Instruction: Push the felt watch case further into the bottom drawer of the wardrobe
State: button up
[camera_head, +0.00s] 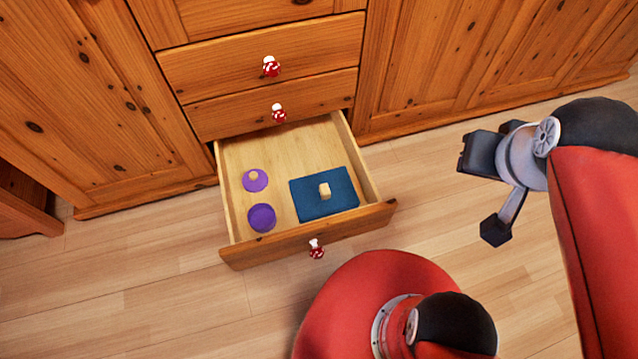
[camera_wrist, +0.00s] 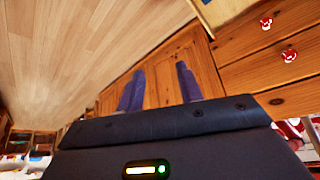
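The bottom drawer (camera_head: 307,238) of the wardrobe (camera_head: 135,95) is pulled open in the head view. A flat dark blue case (camera_head: 310,206), which looks like the felt watch case, lies in its right half, toward the front. A small beige block or knob sits on top of the case. My gripper (camera_head: 480,195) is to the right of the drawer, apart from it, with its two fingers spread and nothing between them. The wrist view also shows the gripper's fingers (camera_wrist: 160,86) apart, with wardrobe wood beyond. The case is not seen in the wrist view.
A purple round lid-like piece (camera_head: 255,180) with a beige knob and a purple round piece (camera_head: 262,217) lie in the drawer's left half. Red-and-white knobs mark the drawer fronts, including the bottom one (camera_head: 317,248). The wooden floor (camera_head: 130,285) is clear around the drawer.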

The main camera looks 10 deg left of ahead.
jog(key=o, duration=0.4)
jog(key=shift+w+f, duration=0.1)
jog(key=shift+w, duration=0.15)
jog(key=shift+c, duration=0.2)
jog(key=shift+o, duration=1)
jog(key=w+a+f+n+g+h+b, duration=0.1)
jog(key=w+f+n+g, duration=0.1)
jog(key=w+f+n, duration=0.3)
jog(key=shift+w+a+f+n, duration=0.3)
jog(key=shift+w+a+f, duration=0.05)
jog(key=shift+w, duration=0.9)
jog(key=n+g+y+b, duration=0.2)
jog(key=n+g+y, duration=0.35)
jog(key=n, duration=1.35)
send_near(325, 189)
jog(key=x, duration=0.3)
jog(key=shift+w+a+r+g+h, duration=0.1)
jog(key=shift+w+r+g+h, duration=0.15)
jog(key=shift+w, duration=0.05)
jog(key=shift+b+x, duration=0.8)
jog(key=shift+x, duration=3.1)
jog(key=shift+c, duration=0.3)
